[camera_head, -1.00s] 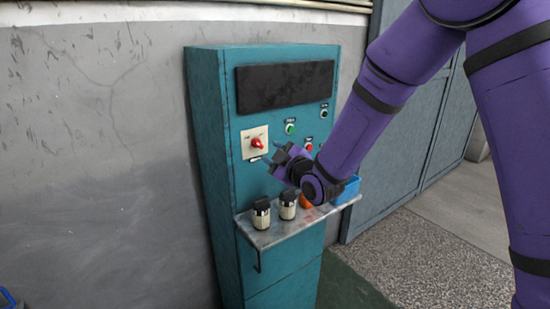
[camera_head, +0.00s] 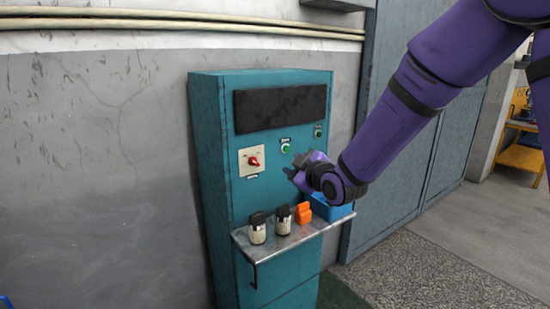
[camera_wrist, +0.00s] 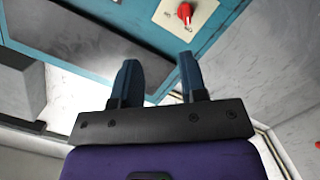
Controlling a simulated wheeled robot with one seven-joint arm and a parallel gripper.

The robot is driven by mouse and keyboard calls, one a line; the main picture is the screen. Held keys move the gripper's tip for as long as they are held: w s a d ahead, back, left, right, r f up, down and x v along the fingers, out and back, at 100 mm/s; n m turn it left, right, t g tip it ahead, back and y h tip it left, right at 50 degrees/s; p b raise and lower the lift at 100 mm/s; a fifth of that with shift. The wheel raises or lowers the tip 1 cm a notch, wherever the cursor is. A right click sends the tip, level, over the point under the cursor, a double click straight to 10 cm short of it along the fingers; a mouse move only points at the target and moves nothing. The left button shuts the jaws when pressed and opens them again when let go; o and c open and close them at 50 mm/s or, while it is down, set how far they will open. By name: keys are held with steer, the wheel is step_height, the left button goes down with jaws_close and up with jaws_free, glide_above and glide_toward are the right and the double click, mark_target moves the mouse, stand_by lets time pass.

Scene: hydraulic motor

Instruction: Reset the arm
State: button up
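My gripper (camera_head: 299,172) is in front of the teal control cabinet (camera_head: 215,165), right of the red rotary switch (camera_head: 254,161) and above the shelf. In the wrist view, the two fingers of my gripper (camera_wrist: 159,65) stand apart with nothing between them. The red switch also shows there (camera_wrist: 184,12) at the top, beyond the fingertips. My purple arm (camera_head: 400,115) reaches in from the upper right and hides part of the cabinet front.
The cabinet's metal shelf (camera_head: 262,250) holds two black-topped cream containers (camera_head: 257,229) (camera_head: 283,220), an orange item (camera_head: 304,213) and a blue bin (camera_head: 331,209). A green button (camera_head: 285,146) sits above my gripper. The floor (camera_head: 425,265) at the right is open.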

steer(key=s+d+r+m+g+h, duration=0.25)
steer(key=s+d+r+m, duration=0.2)
steer(key=s+d, duration=0.3)
steer(key=s+d+r+m+g+h, duration=0.1)
steer(key=s+d+r+m+h, duration=0.35)
steer(key=d, duration=0.45)
steer(key=s+d+m+g, duration=0.2)
steer(key=s+d, duration=0.2)
steer(key=s, duration=0.8)
steer(key=s+d+m+g+h, duration=0.1)
steer(key=s+d+m+g, duration=0.2)
steer(key=s, duration=0.9)
steer(key=shift+s+d, duration=0.35)
steer(key=shift+d, duration=0.25)
steer(key=shift+r+g, duration=0.1)
steer(key=shift+g, duration=0.15)
